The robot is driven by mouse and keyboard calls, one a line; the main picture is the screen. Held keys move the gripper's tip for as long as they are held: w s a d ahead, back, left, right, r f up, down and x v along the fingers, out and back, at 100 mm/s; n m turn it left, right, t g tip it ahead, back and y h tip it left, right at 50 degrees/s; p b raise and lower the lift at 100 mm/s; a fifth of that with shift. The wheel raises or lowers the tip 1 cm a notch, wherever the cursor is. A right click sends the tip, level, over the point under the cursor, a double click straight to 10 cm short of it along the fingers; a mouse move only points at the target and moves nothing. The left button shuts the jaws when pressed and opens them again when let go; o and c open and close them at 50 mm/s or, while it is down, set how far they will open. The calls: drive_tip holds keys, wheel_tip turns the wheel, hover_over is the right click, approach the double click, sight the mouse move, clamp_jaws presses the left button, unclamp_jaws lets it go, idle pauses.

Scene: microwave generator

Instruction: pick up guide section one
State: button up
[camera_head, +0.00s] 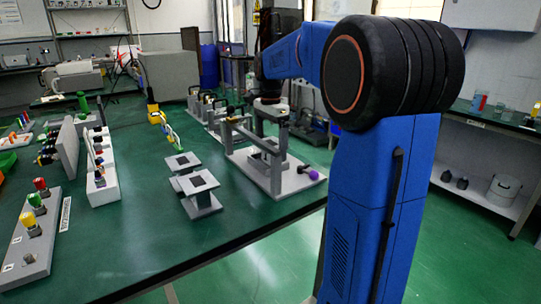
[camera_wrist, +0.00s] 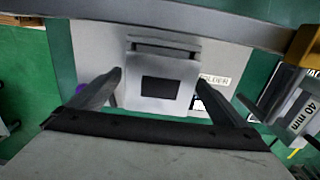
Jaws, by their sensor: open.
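My gripper (camera_wrist: 165,95) is open, its dark fingers on either side of a light grey block (camera_wrist: 172,104) with a dark square opening. Whether the fingers touch the block I cannot tell. A partly hidden label (camera_wrist: 214,79) lies beside it on a grey base. In the head view my arm reaches down over a grey frame stand (camera_head: 276,160) on the green table; the fingertips are not clear there. No marking readable here names guide section one, so I cannot tell which piece it is. A grey piece marked "40 mm" (camera_wrist: 299,116) is at the right of the wrist view.
A purple knob (camera_head: 313,174) sticks out at the frame stand's right. Two low grey stands (camera_head: 200,182) with dark square tops stand left of it. Panels with coloured knobs (camera_head: 34,222) line the left. Bare green tabletop (camera_head: 130,240) lies in front.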

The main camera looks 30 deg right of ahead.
drive_tip(key=shift+r, duration=0.1)
drive_tip(key=c, duration=1.5)
